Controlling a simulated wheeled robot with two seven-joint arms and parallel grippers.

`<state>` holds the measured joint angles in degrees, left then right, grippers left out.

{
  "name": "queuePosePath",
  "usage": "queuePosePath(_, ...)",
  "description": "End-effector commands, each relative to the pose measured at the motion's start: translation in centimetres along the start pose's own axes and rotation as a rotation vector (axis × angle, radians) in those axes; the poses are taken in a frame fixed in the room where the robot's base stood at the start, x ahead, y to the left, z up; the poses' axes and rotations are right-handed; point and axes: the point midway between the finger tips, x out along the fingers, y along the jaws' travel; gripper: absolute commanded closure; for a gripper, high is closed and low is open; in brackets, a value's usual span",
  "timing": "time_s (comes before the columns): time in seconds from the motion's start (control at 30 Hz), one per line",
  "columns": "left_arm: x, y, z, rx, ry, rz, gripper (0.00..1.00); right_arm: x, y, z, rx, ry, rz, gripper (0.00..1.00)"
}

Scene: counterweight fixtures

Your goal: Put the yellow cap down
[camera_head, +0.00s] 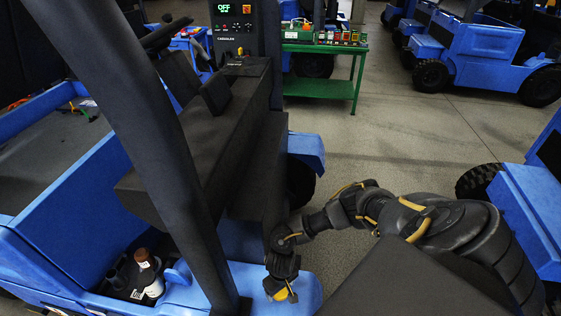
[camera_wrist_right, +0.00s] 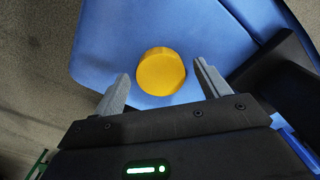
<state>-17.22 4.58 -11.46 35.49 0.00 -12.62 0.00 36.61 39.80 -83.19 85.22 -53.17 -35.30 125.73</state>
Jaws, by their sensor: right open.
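The yellow cap (camera_wrist_right: 161,72) is round and lies over a blue panel (camera_wrist_right: 105,42) of the vehicle, apparently resting on it. My right gripper (camera_wrist_right: 162,68) is open, with one grey finger on each side of the cap and visible gaps between. In the head view the cap (camera_head: 281,294) shows in part, below the dark right gripper (camera_head: 279,282), at the front of the blue bodywork (camera_head: 310,292). My left gripper is not in view.
A control box (camera_head: 246,30) reads OFF. A green table (camera_head: 322,88) with several small items stands behind. Other blue vehicles are at the right.

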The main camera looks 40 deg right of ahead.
Motion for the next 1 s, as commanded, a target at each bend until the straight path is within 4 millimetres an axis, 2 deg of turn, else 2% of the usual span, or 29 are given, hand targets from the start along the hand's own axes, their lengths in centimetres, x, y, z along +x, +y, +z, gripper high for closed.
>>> queuePosePath(0.3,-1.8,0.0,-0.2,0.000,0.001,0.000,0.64,-6.8,0.0,-0.1,-0.002,0.003,-0.002,0.25)
queuePosePath(0.5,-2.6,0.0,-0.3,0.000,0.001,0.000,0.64,-10.3,-0.1,-0.1,-0.002,0.002,-0.002,0.25)
queuePosePath(0.7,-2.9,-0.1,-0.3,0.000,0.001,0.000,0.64,-11.9,0.0,0.0,-0.002,0.000,0.000,0.25)
queuePosePath(1.0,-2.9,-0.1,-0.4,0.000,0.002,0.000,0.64,-12.0,0.0,0.0,0.000,-0.001,0.000,0.25)
